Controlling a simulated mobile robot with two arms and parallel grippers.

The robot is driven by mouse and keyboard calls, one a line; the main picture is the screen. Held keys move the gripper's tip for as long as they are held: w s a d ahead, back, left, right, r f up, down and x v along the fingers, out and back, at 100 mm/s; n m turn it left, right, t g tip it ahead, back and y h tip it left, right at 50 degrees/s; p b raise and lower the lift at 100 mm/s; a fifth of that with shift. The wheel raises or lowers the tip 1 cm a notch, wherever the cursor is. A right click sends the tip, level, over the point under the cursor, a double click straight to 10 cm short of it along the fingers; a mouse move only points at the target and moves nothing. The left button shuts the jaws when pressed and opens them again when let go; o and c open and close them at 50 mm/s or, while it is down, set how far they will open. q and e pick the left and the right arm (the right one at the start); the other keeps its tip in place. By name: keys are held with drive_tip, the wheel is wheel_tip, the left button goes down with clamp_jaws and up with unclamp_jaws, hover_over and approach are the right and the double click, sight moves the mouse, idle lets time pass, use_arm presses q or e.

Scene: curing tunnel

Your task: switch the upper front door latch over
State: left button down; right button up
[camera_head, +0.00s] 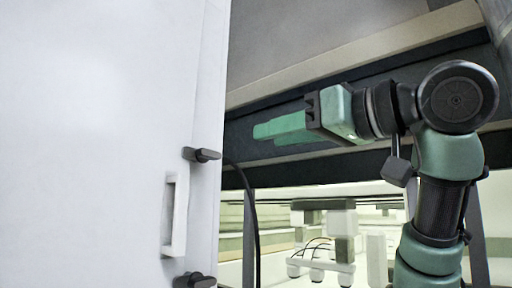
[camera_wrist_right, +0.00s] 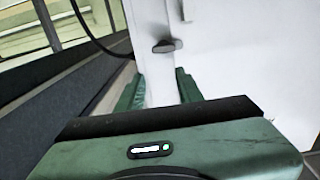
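The white door (camera_head: 100,140) fills the left of the head view. Its upper latch (camera_head: 202,154) is a dark knob with a short lever pointing right at the door's edge. A similar lower latch (camera_head: 195,281) is at the bottom of the view. My right gripper (camera_head: 268,133) points left toward the door edge, to the right of the upper latch and slightly higher, apart from it. In the right wrist view its green fingers (camera_wrist_right: 158,85) are spread with nothing between them; a dark latch (camera_wrist_right: 167,46), seemingly the upper one, lies beyond the fingertips. My left gripper is out of view.
A recessed white handle (camera_head: 175,215) sits between the latches. A black cable (camera_head: 252,215) hangs just right of the door edge. A dark beam (camera_head: 290,115) runs behind my right gripper. White equipment (camera_head: 340,245) stands below and beyond.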

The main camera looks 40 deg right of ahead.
drive_tip(key=s+b, duration=0.1)
drive_tip(key=s, duration=0.4)
drive_tip(key=shift+s+d, duration=0.1)
drive_tip(key=shift+s, duration=0.15)
idle(0.3)
